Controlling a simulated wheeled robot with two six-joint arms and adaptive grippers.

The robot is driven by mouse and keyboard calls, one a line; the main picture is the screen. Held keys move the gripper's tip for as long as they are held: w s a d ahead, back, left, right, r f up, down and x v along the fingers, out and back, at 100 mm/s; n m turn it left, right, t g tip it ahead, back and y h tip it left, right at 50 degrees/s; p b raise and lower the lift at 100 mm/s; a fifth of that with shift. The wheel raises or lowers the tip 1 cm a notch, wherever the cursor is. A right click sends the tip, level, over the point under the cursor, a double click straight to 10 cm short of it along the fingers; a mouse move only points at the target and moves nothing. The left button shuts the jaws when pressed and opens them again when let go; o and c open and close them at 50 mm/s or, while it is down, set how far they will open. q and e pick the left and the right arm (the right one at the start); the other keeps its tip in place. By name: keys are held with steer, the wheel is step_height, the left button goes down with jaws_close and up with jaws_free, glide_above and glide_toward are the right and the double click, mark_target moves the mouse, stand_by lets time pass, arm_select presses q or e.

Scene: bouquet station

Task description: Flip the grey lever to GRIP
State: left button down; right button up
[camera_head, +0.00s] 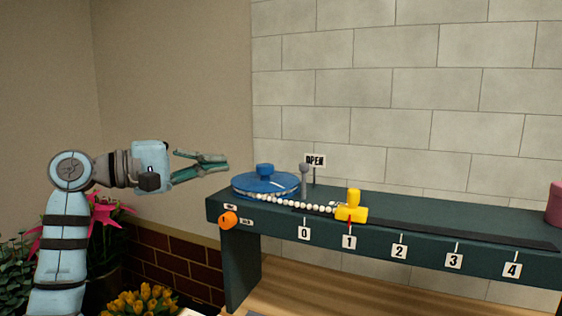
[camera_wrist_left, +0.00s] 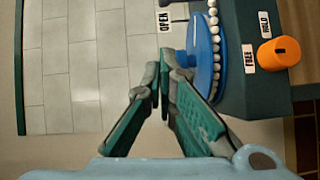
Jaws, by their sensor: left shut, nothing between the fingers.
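The grey lever (camera_head: 304,177) stands roughly upright on the dark green bench, between the blue reel and the OPEN sign (camera_head: 315,161). The OPEN sign also shows in the left wrist view (camera_wrist_left: 164,22), where I cannot make out the lever. My left gripper (camera_head: 226,163) is shut and empty, in the air left of the blue reel and apart from the lever. Its fingertips meet in the left wrist view (camera_wrist_left: 165,72). No GRIP label is readable. My right gripper is not in view.
The blue reel (camera_head: 264,184) with white beads lies between gripper and lever. A yellow slider (camera_head: 352,207) sits on the bench track (camera_head: 450,233). An orange knob (camera_head: 228,219) is on the front, labelled FREE and HOLD in the wrist view. Yellow tulips (camera_head: 143,300) stand below.

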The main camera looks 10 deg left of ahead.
mark_target(304, 183)
arm_select(q)
steer(key=p+x, duration=0.1)
steer(key=x, duration=0.8)
steer(key=shift+w+d+r, duration=0.1)
steer(key=shift+d, duration=0.2)
steer(key=d, duration=0.4)
steer(key=shift+w+d+f, duration=0.1)
steer(key=shift+w+f, duration=0.05)
steer(key=shift+f, duration=0.15)
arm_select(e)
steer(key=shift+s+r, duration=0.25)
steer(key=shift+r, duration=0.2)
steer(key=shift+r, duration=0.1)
arm_select(q)
steer(key=shift+d+r+p, duration=0.1)
steer(key=shift+r+p, duration=0.1)
steer(key=shift+p, duration=0.25)
steer(key=shift+d+m, duration=0.15)
steer(key=shift+m, duration=0.15)
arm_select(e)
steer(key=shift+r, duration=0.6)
arm_select(q)
steer(key=shift+p, duration=0.35)
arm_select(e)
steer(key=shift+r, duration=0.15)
